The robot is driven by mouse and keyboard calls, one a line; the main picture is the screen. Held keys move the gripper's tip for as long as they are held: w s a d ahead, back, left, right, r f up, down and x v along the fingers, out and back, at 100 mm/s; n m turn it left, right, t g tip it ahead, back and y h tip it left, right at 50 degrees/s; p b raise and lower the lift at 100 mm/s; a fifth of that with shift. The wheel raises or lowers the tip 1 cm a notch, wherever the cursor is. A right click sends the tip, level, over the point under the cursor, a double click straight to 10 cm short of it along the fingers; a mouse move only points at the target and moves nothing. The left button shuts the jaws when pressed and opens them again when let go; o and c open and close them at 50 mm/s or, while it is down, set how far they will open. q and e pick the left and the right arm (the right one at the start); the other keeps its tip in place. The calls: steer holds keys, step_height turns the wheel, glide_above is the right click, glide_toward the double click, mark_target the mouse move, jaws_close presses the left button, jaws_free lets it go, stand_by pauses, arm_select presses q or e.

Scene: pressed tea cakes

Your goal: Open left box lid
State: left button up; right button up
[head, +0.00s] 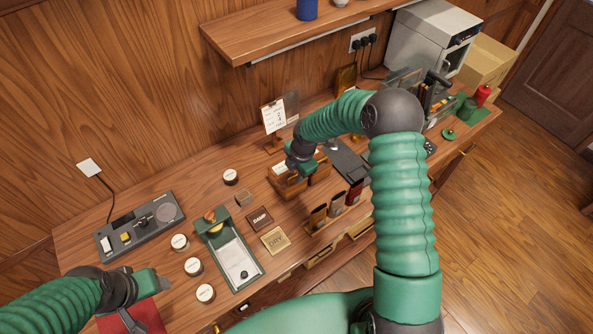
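A small wooden box (284,186) stands near the middle of the table. A second wooden box (321,174) stands just to its right. My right gripper (304,169) reaches down over the two boxes and hides part of their tops. Its fingertips are too small and covered to show whether they are apart or touch a lid. I cannot tell how the left box's lid stands. My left gripper (160,287) is at the lower left, above a red mat (146,318), far from the boxes. Its finger gap does not show clearly.
A green-framed tray (258,270), a dark DAMP tile (260,219) and a tan DRY tile (275,240) lie left of the boxes. A rack with dark pouches (319,214) stands in front. A card stand (273,117) is behind. White-topped tins (194,266) stand at left.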

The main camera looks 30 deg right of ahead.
steer(key=shift+w+a, duration=0.1)
steer(key=shift+a, duration=0.05)
jaws_close()
stand_by(1.2)
